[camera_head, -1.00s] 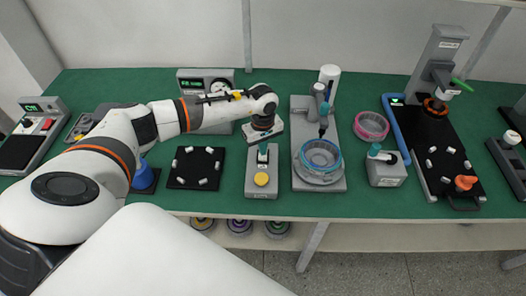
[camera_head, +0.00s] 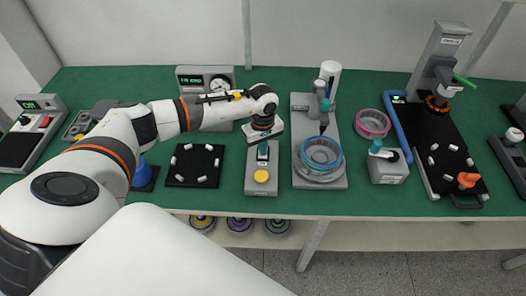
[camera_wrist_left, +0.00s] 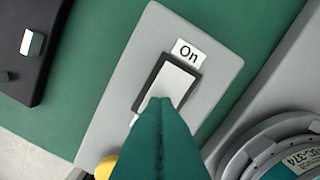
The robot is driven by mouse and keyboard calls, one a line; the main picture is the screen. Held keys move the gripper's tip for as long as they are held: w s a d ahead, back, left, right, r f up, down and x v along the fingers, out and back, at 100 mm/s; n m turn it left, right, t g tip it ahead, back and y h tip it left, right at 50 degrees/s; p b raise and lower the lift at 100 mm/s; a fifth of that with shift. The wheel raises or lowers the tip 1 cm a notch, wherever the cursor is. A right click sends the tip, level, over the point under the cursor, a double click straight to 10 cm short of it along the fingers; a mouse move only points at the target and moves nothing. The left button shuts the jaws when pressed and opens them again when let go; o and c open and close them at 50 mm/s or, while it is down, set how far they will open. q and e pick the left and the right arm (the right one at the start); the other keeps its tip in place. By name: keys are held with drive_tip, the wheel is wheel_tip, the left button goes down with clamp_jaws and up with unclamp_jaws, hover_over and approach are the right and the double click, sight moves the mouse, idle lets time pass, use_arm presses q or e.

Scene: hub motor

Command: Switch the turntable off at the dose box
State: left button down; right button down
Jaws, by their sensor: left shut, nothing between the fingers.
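The dose box, a grey box (camera_head: 257,187) with a yellow button (camera_head: 261,176), stands at the table's front, left of the turntable (camera_head: 320,178) with its blue ring. In the left wrist view, the box (camera_wrist_left: 140,60) carries a pale rocker switch (camera_wrist_left: 176,81) in a black frame, with an "On" label (camera_wrist_left: 187,52) at its far end. My left gripper (camera_head: 263,158) points down over the box. Its teal fingers (camera_wrist_left: 163,103) are shut and empty, with their tips over the rocker's near end. They hide that end; I cannot tell whether they touch it.
A black plate (camera_head: 195,166) with several small pale pieces lies left of the box. A grey box with a teal knob (camera_head: 388,172) and a pink ring (camera_head: 372,124) are right of the turntable.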

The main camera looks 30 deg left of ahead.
use_arm(q)
drive_tip(key=shift+f, duration=0.3)
drive_tip(key=shift+r+p, duration=1.75)
drive_tip(key=shift+r, duration=1.8)
